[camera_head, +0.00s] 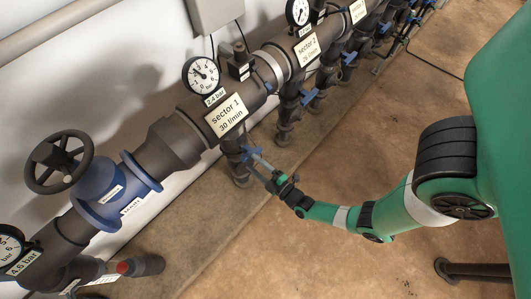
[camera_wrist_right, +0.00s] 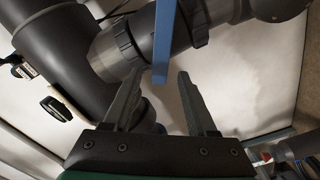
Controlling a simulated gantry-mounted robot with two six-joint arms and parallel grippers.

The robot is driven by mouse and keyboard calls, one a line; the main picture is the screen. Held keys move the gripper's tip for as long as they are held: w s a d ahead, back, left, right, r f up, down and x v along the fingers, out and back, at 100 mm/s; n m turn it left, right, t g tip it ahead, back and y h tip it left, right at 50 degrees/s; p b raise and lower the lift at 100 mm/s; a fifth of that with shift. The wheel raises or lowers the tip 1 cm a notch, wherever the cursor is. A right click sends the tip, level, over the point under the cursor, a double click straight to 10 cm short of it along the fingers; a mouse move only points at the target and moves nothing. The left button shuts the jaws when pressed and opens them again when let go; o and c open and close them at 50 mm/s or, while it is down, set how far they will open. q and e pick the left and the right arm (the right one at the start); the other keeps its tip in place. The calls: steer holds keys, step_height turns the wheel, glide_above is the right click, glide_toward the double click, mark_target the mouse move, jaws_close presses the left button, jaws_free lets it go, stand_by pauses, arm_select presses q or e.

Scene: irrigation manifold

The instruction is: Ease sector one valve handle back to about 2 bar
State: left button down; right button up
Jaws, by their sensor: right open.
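The sector 1 valve handle is a blue lever (camera_head: 246,150) on the dark outlet pipe below the "sector 1, 30 l/min" label (camera_head: 226,117). In the right wrist view the blue lever (camera_wrist_right: 164,38) hangs from the top, its end between my fingertips with gaps visible on both sides. My right gripper (camera_head: 257,160) is at the lever in the head view; its fingers (camera_wrist_right: 160,84) are open in the wrist view. The sector 1 gauge (camera_head: 201,75) is a white dial above the pipe, with a "2.4 bar" tag (camera_head: 214,97). My left gripper is not in view.
The dark manifold runs diagonally along the white wall. Sector 2's blue handle (camera_head: 309,97) is farther along. A black handwheel (camera_head: 59,162) and blue valve body (camera_head: 112,194) stand at left, near a gauge tagged 4.5 bar (camera_head: 22,263). Brown floor at lower centre is clear.

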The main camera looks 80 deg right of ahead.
steer(key=p+v, duration=0.1)
steer(key=v, duration=0.6)
steer(key=shift+d, duration=0.1)
stand_by(2.9)
